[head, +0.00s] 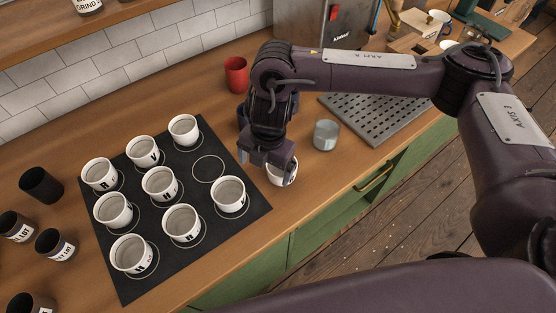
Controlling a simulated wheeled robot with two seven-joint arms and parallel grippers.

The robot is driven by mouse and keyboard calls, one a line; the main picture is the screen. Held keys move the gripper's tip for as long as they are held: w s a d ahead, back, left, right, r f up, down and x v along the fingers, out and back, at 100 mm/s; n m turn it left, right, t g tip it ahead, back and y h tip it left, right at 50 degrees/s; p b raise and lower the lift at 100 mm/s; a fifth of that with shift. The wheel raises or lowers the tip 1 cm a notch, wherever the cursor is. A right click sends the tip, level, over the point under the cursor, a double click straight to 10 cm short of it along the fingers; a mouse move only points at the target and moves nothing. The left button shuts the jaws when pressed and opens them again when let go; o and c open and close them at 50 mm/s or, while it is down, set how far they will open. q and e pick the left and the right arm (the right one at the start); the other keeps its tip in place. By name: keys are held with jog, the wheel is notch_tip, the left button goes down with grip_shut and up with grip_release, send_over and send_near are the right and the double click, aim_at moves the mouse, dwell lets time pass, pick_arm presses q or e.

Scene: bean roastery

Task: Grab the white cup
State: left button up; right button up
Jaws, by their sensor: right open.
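A white cup (284,175) is near the counter's front edge, just right of the black mat (257,206). My right gripper (268,163) is right at this cup and hides part of it. Its jaws are open; whether a finger touches the cup I cannot tell. Several other white cups with dark letters stand upright on the mat, such as one at its right side (230,199) and one at its back (184,130). One ringed spot (208,169) on the mat is empty. My left gripper is not in view.
A clear glass (326,135) stands right of the gripper, and a red cup (236,74) stands behind it. A perforated metal tray (375,118) lies farther right. Several dark cups (41,185) stand at the left. The counter drops off at the green cabinet (330,219).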

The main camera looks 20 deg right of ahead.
jog(key=shift+m+h, duration=0.3)
jog(key=shift+h, duration=0.3)
jog(key=d, duration=0.1)
jog(key=w+d, duration=0.1)
jog(key=d+f, duration=0.1)
jog(key=d, duration=0.1)
jog(key=shift+w+d, duration=0.1)
jog(key=shift+w, duration=0.1)
jog(key=shift+w+d+f, duration=0.1)
jog(key=shift+d+f, duration=0.05)
jog(key=shift+f, duration=1.2)
jog(key=shift+w+d+f, duration=0.1)
jog(key=shift+f, duration=1.25)
jog(key=c, duration=1.2)
